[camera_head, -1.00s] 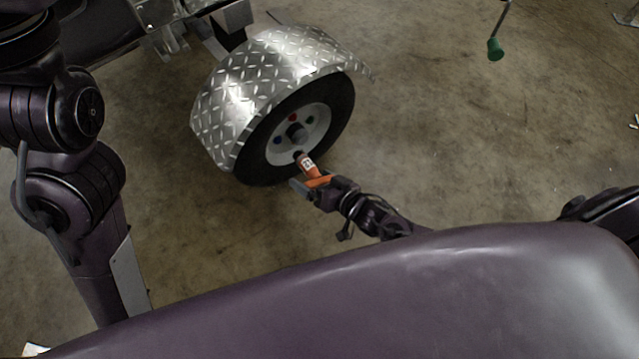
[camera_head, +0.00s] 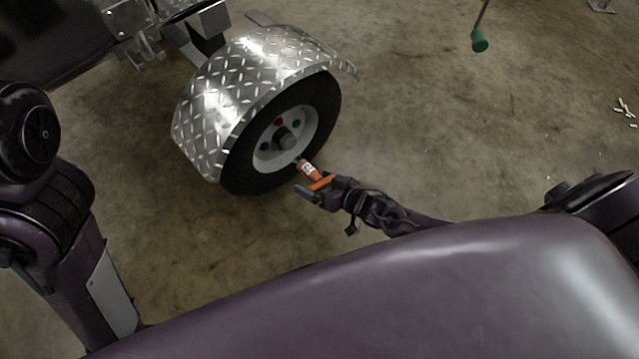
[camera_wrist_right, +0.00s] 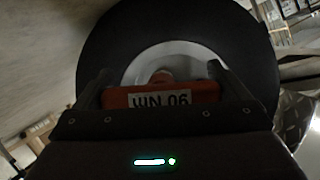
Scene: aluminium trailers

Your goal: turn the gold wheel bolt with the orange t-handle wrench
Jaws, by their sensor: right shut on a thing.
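The orange t-handle wrench (camera_head: 311,173) is in my right gripper (camera_head: 310,190), which is shut on its handle. In the right wrist view the orange handle (camera_wrist_right: 160,98), with a white label, lies across between the fingers of the right gripper (camera_wrist_right: 160,90). The wrench's far end points at the lower right of the white wheel hub (camera_head: 272,158). I cannot tell whether it touches a bolt. Red, green and blue bolts show around the grey hub centre (camera_head: 288,141). The gold wheel bolt is not visible. My left arm is at the left, its gripper out of view.
A black tyre (camera_head: 328,100) sits under a diamond-plate fender (camera_head: 225,95) on the trailer (camera_head: 60,40). A green-ended rod (camera_head: 479,41) stands at the top right. Small white pieces (camera_head: 624,108) lie on the floor at right. The concrete floor right of the wheel is clear.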

